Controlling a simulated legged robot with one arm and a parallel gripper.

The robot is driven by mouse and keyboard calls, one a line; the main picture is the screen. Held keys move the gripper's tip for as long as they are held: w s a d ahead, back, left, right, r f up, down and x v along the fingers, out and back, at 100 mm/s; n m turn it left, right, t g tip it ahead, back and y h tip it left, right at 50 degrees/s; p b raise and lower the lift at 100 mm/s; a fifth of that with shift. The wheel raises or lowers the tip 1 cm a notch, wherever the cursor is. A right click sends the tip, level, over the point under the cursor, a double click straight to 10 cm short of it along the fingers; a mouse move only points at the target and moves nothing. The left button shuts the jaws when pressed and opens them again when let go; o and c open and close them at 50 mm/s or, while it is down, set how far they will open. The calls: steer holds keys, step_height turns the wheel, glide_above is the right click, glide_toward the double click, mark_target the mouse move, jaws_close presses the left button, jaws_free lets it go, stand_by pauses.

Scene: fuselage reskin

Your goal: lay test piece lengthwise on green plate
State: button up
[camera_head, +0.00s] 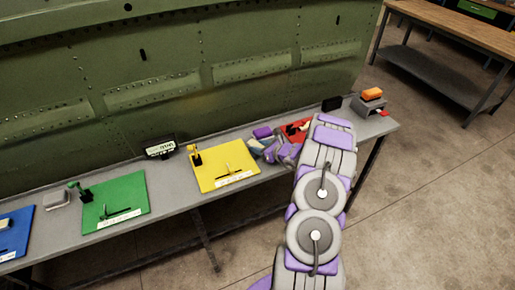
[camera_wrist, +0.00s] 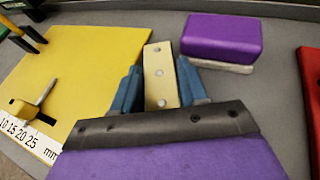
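The test piece, a cream strip with small round holes, shows in the wrist view (camera_wrist: 160,72) between the blue fingers of my gripper (camera_wrist: 160,88). The fingers stand close on both sides of it, and it sticks out beyond their tips. In the head view, my gripper (camera_head: 266,150) and the pale end of the piece (camera_head: 255,146) are at the right edge of the yellow plate. The green plate (camera_head: 130,190) lies on the bench further left, well apart from the gripper. It carries a small dark green part, a clamp at its upper left corner and a white scale strip along its front.
The yellow plate (camera_head: 220,158) has a yellow clamp. A purple block (camera_wrist: 222,36) lies beyond my gripper. A red plate (camera_head: 297,127) is to the right and a blue plate (camera_head: 14,222) far left. A black display (camera_head: 159,149) stands behind. The green riveted panel (camera_head: 190,60) rises along the bench's back.

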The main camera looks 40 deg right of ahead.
steer(key=shift+a, duration=0.1)
steer(key=c, duration=0.5)
steer(key=shift+o, duration=0.2)
